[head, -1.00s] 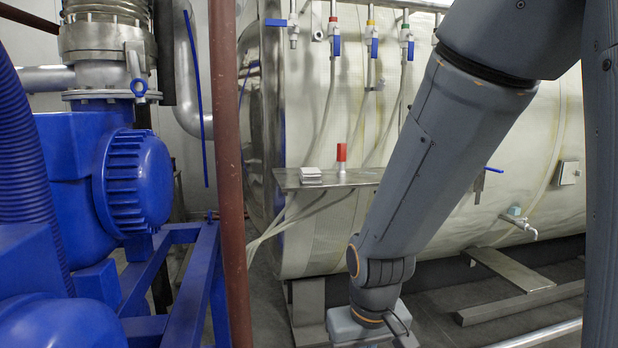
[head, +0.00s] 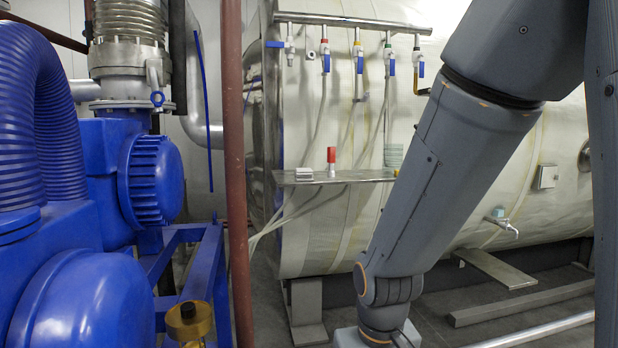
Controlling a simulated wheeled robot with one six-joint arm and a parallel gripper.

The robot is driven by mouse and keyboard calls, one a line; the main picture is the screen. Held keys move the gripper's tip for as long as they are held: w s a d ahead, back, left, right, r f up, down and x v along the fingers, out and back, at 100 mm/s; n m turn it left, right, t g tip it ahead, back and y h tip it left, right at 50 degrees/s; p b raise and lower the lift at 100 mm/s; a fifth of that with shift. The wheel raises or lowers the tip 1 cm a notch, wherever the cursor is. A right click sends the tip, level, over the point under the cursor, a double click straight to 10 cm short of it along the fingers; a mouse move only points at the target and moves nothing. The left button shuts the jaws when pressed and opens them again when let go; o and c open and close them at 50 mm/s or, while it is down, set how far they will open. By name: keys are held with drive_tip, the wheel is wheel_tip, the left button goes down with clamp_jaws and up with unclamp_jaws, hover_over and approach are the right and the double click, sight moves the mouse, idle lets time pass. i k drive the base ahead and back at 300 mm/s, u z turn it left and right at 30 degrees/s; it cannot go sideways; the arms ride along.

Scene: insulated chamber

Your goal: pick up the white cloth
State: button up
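A small folded white cloth (head: 304,174) lies flat on the left end of a narrow metal shelf (head: 352,177). The shelf is fixed to the front of the large cream-colored insulated chamber (head: 450,135). A red and silver cylinder (head: 331,161) stands upright just right of the cloth, with a small gap between. My grey arm comes down from the upper right, and its wrist is at the bottom edge, below and right of the cloth. The gripper's fingers are out of frame.
A blue pump (head: 150,178) on a blue frame fills the left. A thin brown vertical pipe (head: 233,170) stands left of the shelf. Valves hang from a manifold pipe (head: 350,21) above the shelf. Metal beams (head: 520,301) lie on the floor at lower right.

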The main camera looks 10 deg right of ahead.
sight(300, 174)
drive_tip(key=z, duration=1.8)
drive_tip(key=i, duration=1.85)
drive_tip(key=u, duration=1.85)
